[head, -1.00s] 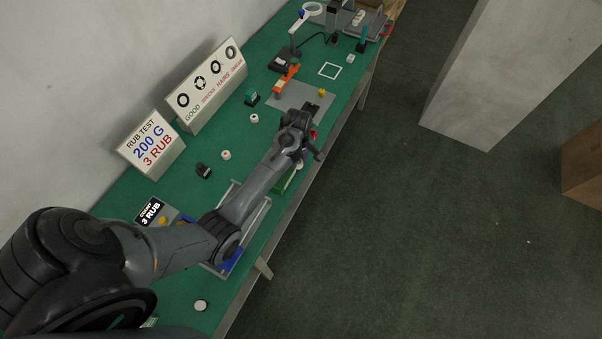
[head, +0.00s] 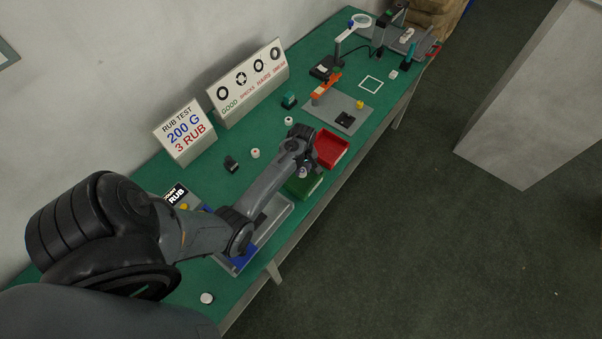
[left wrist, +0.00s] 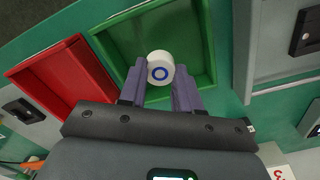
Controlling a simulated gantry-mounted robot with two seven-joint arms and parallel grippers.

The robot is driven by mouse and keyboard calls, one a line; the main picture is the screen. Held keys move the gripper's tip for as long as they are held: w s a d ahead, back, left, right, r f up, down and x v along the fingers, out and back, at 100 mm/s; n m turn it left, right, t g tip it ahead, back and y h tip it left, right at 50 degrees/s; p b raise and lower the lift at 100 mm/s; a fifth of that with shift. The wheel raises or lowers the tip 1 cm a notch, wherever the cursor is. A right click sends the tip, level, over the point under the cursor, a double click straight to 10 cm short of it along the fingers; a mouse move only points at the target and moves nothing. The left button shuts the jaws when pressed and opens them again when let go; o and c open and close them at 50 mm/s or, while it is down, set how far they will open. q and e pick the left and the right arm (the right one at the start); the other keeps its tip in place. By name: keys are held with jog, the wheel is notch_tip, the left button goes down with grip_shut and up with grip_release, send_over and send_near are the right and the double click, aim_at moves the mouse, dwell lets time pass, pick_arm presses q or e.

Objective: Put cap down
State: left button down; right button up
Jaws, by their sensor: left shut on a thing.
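My left gripper (left wrist: 159,85) is shut on a white cap (left wrist: 160,68) with a blue ring on its face, held between the two fingertips. In the left wrist view the cap is over the green tray (left wrist: 207,45); I cannot tell whether it touches the tray floor. In the head view the left gripper (head: 302,168) and the cap (head: 303,174) are at the green tray (head: 313,189), which my wrist partly hides. The red tray (head: 345,147) lies right beside it and looks empty. My right gripper is in neither view.
Other white caps stand on the green table, at the middle (head: 255,153), farther back (head: 288,121) and at the near end (head: 207,298). A grey plate with an orange clamp (head: 326,88) lies beyond the red tray. Signs (head: 182,132) line the wall side.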

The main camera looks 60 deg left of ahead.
aim_at(301, 173)
pick_arm(q)
jog(key=shift+s+a+f, duration=0.15)
jog(key=shift+a+f, duration=0.1)
jog(key=shift+f, duration=1.95)
jog(key=shift+f, duration=0.1)
jog(key=c, duration=0.8)
grip_release()
